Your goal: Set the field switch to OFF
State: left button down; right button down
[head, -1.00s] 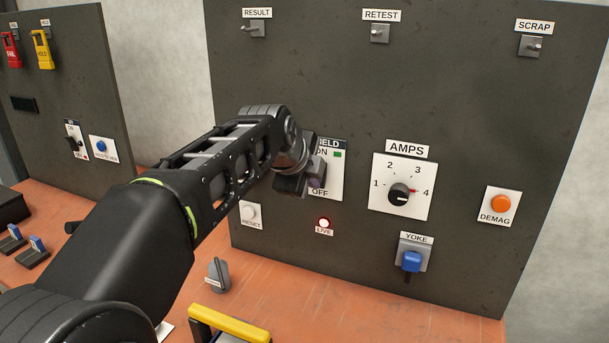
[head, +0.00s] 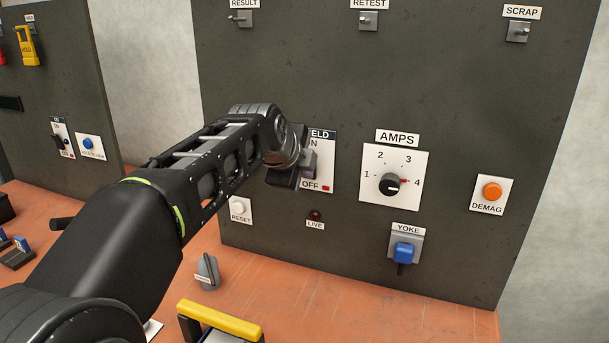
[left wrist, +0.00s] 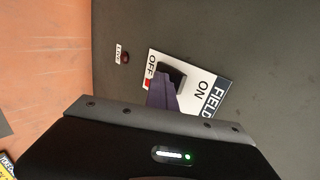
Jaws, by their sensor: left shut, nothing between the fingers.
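The field switch plate (head: 324,162) is white with a dark FIELD header, ON at the top and OFF at the bottom. A red square shows beside OFF. My left gripper (head: 308,168) is in front of the plate's left part and hides the lever in the head view. In the left wrist view, the black switch lever (left wrist: 174,72) leans toward the OFF end of the plate (left wrist: 205,90). The purple fingers of my left gripper (left wrist: 163,92) are shut and empty, right at the lever; I cannot tell whether they touch it. My right gripper is not in view.
The LIVE lamp (head: 315,215) below the plate is dark. The RESET button (head: 238,209) is lower left, the AMPS dial (head: 390,184) and blue YOKE switch (head: 403,252) to the right. A yellow-handled item (head: 219,319) and grey knob (head: 208,271) are on the orange bench.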

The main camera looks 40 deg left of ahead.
pick_arm(q)
jog(key=shift+w+r+p, duration=0.15)
jog(key=shift+r+p, duration=0.45)
jog(key=shift+r, duration=0.4)
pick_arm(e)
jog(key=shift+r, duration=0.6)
pick_arm(q)
jog(key=shift+r, duration=0.1)
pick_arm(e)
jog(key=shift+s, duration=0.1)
